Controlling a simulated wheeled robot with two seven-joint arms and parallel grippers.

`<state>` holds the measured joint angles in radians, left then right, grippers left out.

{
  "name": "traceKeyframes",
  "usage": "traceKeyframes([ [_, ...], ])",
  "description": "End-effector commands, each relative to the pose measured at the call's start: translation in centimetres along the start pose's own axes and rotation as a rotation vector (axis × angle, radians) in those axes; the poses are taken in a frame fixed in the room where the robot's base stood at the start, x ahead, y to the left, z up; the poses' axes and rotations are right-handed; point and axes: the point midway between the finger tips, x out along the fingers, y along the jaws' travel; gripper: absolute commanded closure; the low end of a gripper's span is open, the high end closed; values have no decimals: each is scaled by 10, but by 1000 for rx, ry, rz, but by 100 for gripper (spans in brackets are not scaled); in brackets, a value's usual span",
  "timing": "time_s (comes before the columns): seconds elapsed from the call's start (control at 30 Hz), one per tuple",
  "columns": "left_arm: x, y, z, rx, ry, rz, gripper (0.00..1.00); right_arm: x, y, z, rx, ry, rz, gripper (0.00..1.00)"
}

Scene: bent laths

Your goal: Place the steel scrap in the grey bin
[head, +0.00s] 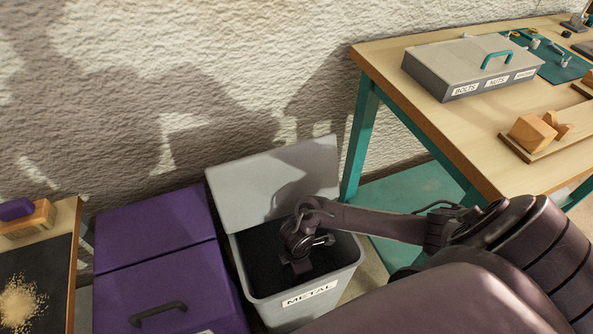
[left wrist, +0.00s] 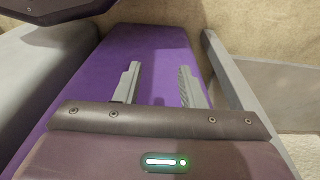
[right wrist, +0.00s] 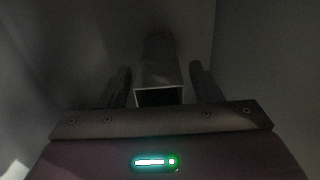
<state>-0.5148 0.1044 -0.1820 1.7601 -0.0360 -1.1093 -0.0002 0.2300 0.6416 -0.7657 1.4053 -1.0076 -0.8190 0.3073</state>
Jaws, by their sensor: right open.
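The grey bin (head: 352,275), labelled METAL, stands open with its lid tilted back against the wall. My right gripper (head: 297,268) reaches down into it. In the right wrist view the right gripper's fingers (right wrist: 160,70) are apart, with the steel scrap (right wrist: 158,76), a dark square hollow piece, between them inside the bin. A gap shows on each side of the scrap; its far end is dim. I cannot tell whether it rests on the bin floor. My left gripper (left wrist: 158,80) shows only in its wrist view, open and empty above a purple surface.
A closed purple bin (head: 160,225) stands left of the grey one. Further left, a small table (head: 74,230) holds a heap of pale granules. At right, a workbench (head: 440,130) with teal legs carries a grey case (head: 460,65) and wooden blocks (head: 533,132).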

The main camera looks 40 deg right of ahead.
Motion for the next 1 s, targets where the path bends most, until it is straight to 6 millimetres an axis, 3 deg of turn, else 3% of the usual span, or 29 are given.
traceKeyframes([
  [0.07, -1, 0, 0, -1, 4, 0, 64, -4, 0, 0, 0, 0, 1, 42],
  [0.57, 75, -17, 42, -35, 23, -28, 64, -33, 0, 0, 0, 0, 0, 42],
  [1.0, 102, -17, 126, -35, -5, -33, 64, -75, 0, 0, 1, 0, 0, 42],
])
